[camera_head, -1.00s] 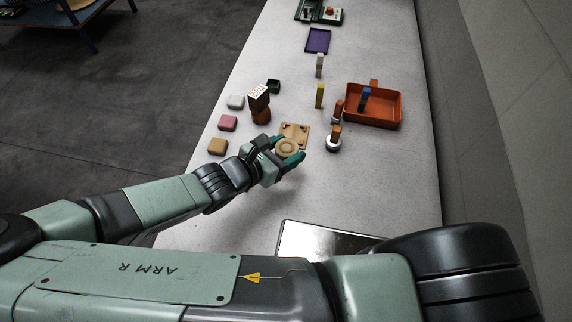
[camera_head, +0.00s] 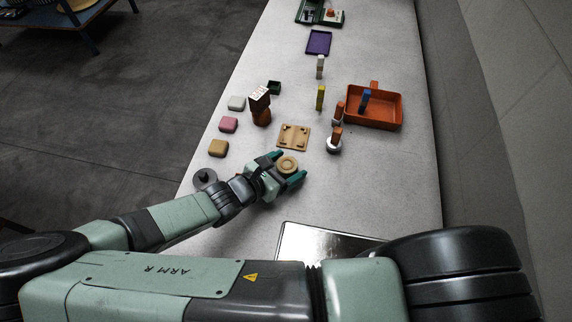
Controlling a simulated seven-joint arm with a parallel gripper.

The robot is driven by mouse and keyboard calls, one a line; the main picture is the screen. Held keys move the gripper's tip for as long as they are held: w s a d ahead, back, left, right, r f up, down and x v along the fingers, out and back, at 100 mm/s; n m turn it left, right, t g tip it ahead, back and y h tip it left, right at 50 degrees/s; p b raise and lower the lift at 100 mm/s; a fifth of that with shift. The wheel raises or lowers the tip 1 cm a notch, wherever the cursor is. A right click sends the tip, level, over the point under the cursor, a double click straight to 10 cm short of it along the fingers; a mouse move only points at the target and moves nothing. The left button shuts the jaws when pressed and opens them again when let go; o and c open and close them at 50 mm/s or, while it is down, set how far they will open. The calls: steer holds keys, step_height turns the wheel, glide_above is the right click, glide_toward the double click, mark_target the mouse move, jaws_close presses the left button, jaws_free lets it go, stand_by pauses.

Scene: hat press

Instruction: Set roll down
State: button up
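The roll (camera_head: 288,164) is a round tan piece with a ring-shaped top. It sits between the teal fingers of my gripper (camera_head: 286,168), one on each side, and the gripper looks shut on it. It is over the bare grey table, just in front of the square tan board (camera_head: 294,136). I cannot tell whether its underside touches the table. The board carries small dark marks at its corners and is clear of the gripper.
Stamps (camera_head: 336,135) stand right of the board, beside an orange tray (camera_head: 374,124). A grey disc (camera_head: 205,179) lies beside my wrist. A shiny plate (camera_head: 325,243) lies nearer; table between is free.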

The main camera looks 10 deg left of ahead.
mark_target(280, 170)
steer(key=shift+o, duration=0.4)
steer(key=shift+r, duration=0.1)
steer(key=v, duration=0.7)
steer(key=shift+s+a+r, duration=0.1)
steer(key=shift+s+a, duration=0.05)
steer(key=shift+s, duration=0.05)
steer(key=shift+r, duration=0.1)
steer(key=shift+r+m+g, duration=0.3)
steer(key=shift+m+g, duration=0.1)
steer(key=shift+m, duration=0.1)
steer(key=w+d+r+m+g+y, duration=0.25)
steer(key=d+r+m+g, duration=0.25)
steer(key=r+m, duration=0.55)
steer(key=w+d+r+m+g+y, duration=0.25)
steer(key=d+r+m+g, duration=0.35)
steer(key=r, duration=0.8)
steer(key=s+d+r+m+t+y, duration=0.1)
steer(key=s+d+r+m+t, duration=0.2)
steer(key=r, duration=0.5)
steer(key=s+d+r+m+t+y, duration=0.1)
steer(key=s+d+r+m+t, duration=0.2)
steer(key=s+d+r+m, duration=0.3)
steer(key=d+r+m, duration=0.1)
steer(key=d+m, duration=0.1)
steer(key=d, duration=0.1)
steer(key=shift+s+r+y, duration=0.15)
steer(key=shift+r+y, duration=0.15)
steer(key=shift+r, duration=0.05)
